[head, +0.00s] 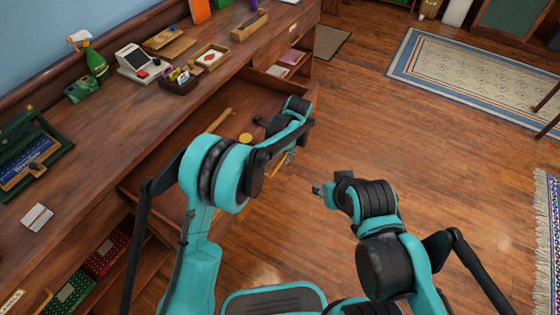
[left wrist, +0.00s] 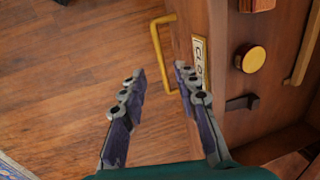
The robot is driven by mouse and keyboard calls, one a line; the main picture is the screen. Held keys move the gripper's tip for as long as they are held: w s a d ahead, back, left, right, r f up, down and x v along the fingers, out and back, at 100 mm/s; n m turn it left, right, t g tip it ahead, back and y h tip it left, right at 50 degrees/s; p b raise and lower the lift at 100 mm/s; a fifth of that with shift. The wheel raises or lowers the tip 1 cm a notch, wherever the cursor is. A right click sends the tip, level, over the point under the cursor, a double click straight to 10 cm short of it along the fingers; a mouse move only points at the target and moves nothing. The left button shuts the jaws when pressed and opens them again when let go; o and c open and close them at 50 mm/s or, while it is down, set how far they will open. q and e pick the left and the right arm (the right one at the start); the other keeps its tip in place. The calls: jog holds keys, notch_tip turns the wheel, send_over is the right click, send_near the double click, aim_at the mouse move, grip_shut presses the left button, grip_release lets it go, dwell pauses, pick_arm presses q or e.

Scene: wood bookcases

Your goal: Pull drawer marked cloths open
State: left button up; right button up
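The drawer marked "CLO…" stands open below the long counter in the head view, its interior (head: 178,143) exposed. In the left wrist view its wooden front (left wrist: 222,30) carries a partly visible label (left wrist: 199,60) and a brass bar handle (left wrist: 157,45). My left gripper (left wrist: 158,72) is open, its fingers apart on either side of the handle's lower part; contact is not clear. In the head view my left arm largely hides the drawer front. My right gripper (head: 317,190) is over open floor, away from the drawer; its finger opening is too small to judge.
Inside the drawer lie a wooden rod (head: 219,120) and a round yellow-topped item (head: 245,138). The counter holds a green spray bottle (head: 94,62), a cash register (head: 136,60) and trays. Another small drawer (head: 290,60) is open farther along.

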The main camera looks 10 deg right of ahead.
pick_arm(q)
jog(key=r, duration=0.5)
jog(key=shift+s+d, duration=0.35)
jog(key=shift+d, duration=0.05)
jog(key=s+a+r+n+t+h, duration=0.1)
jog(key=s+a+r+n, duration=0.1)
jog(key=s+a+r, duration=0.4)
jog(key=s+a+r+n+t+h, duration=0.1)
jog(key=s+a+r, duration=0.1)
jog(key=a+r, duration=0.75)
jog(key=s+a+f+n+t, duration=0.2)
jog(key=s+a+n+t, duration=0.1)
jog(key=s+a, duration=1)
jog(key=s+n, duration=0.1)
jog(key=s, duration=0.3)
jog(key=shift+f+n+t, duration=0.15)
jog(key=shift+n+t, duration=0.15)
jog(key=shift+t, duration=0.1)
